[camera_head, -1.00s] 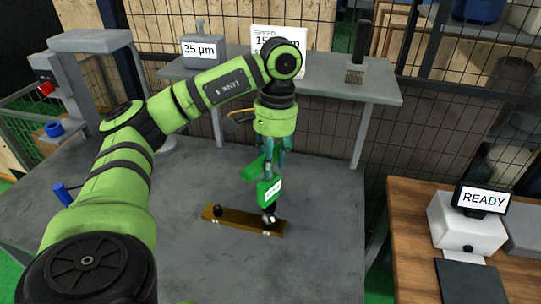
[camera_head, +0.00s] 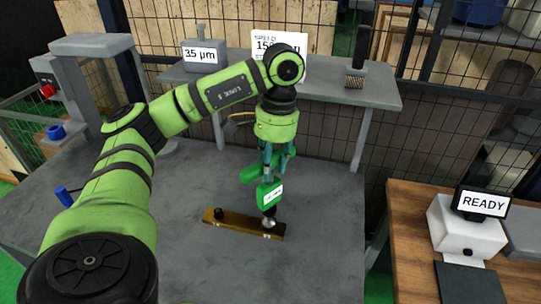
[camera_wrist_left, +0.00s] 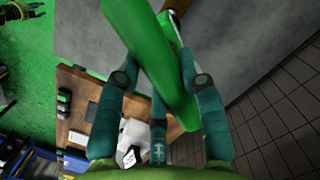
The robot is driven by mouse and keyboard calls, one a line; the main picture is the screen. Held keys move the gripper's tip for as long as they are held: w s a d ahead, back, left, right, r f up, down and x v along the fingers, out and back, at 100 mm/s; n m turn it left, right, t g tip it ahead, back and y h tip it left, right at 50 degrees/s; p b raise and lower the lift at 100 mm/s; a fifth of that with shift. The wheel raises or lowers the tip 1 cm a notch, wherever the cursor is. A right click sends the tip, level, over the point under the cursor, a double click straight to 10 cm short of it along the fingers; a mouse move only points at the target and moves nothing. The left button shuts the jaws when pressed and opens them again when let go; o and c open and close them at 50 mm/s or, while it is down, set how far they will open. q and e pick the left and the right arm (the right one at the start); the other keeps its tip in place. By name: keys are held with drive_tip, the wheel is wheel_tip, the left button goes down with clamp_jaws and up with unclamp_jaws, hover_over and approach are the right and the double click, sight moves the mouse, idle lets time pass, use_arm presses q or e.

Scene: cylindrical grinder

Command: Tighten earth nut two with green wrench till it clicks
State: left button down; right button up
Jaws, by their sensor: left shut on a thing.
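My left gripper (camera_head: 276,168) points down and is shut on the green wrench (camera_head: 252,174). In the left wrist view, the wrench's long green body (camera_wrist_left: 160,68) lies between the fingers. Its lower part carries a white label with text too small to read. The wrench's tip stands over the right end of a brass-coloured bar (camera_head: 245,224) on the grey table, at a shiny nut (camera_head: 269,224). I cannot tell how fully it sits on that nut. A dark nut (camera_head: 218,213) sits at the bar's left end.
A grey shelf (camera_head: 330,84) behind holds a "35 µm" gauge (camera_head: 199,55), a speed sign (camera_head: 275,36) and a brush (camera_head: 357,65). A blue handle (camera_head: 63,195) is at left. A "READY" display (camera_head: 482,200) stands on the wooden table at right. The table around the bar is mostly clear.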

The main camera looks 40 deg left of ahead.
use_arm(q)
drive_tip(key=shift+w+a+r+p, duration=0.1)
drive_tip(key=shift+r+p, duration=0.35)
drive_tip(key=shift+r, duration=0.25)
drive_tip(key=shift+r+p, duration=0.75)
drive_tip(key=shift+r, duration=0.15)
drive_tip(key=shift+r+p, duration=0.85)
